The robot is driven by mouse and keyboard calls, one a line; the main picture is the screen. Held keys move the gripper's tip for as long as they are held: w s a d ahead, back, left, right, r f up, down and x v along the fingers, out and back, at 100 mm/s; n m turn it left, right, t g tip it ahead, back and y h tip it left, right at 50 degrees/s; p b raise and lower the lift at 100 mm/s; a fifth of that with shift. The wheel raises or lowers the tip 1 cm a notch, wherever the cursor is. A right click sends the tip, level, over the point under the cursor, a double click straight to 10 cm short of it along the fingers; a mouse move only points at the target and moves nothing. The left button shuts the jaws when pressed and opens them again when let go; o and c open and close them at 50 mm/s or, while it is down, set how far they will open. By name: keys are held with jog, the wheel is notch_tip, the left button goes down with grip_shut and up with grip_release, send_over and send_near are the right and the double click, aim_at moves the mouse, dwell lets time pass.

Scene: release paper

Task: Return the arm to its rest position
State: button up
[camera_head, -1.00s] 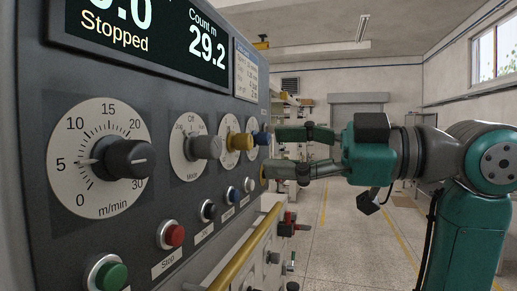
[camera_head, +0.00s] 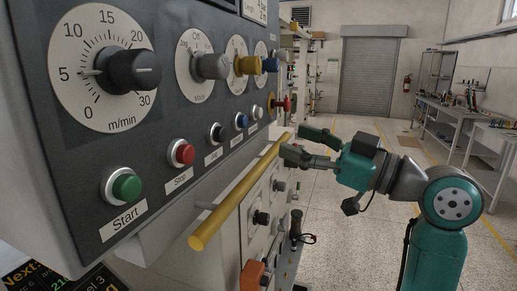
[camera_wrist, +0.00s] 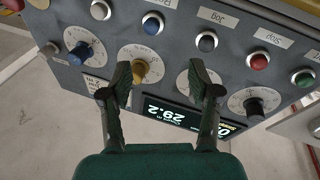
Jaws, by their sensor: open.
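My gripper (camera_head: 292,144) is at the end of my teal arm, to the right of the grey control panel (camera_head: 185,112) in the head view. It also shows in the wrist view (camera_wrist: 160,80), where its two dark green fingers are spread with nothing between them. The panel's knobs and buttons lie beyond the fingers in that view. The fingers look clear of the panel, though the exact gap is hard to tell. The arm's elbow is bent at the lower right of the head view.
A yellow bar (camera_head: 236,195) runs along the panel's lower front, close to the fingers. The panel carries a black speed knob (camera_head: 134,70), a green start button (camera_head: 127,187) and a red stop button (camera_head: 181,153). A workbench (camera_head: 455,112) stands at the far right. The floor between is open.

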jog(key=d+f+m+t+h, duration=0.2)
jog(key=f+m+h, duration=0.15)
jog(key=f, duration=0.65)
jog(key=d+f+m+t+h, duration=0.15)
jog(key=f+m, duration=0.25)
jog(key=f, duration=0.5)
jog(key=d+f+m+t+h, duration=0.2)
jog(key=f+m+t+h, duration=0.15)
jog(key=f, duration=0.65)
jog(key=s+d+f+m+h, duration=0.2)
jog(key=s+f+m+h, duration=0.15)
jog(key=s+f, duration=0.55)
jog(key=s+d+f+m+g+h, duration=0.2)
jog(key=s+d+f+h, duration=0.15)
jog(key=s+f, duration=1)
jog(key=s+r+n+g+h, duration=0.1)
jog(key=s+r+n, duration=0.1)
jog(key=s, duration=1.9)
jog(key=shift+s+r, duration=0.15)
jog(key=shift+r, duration=0.15)
jog(key=shift+a, duration=0.1)
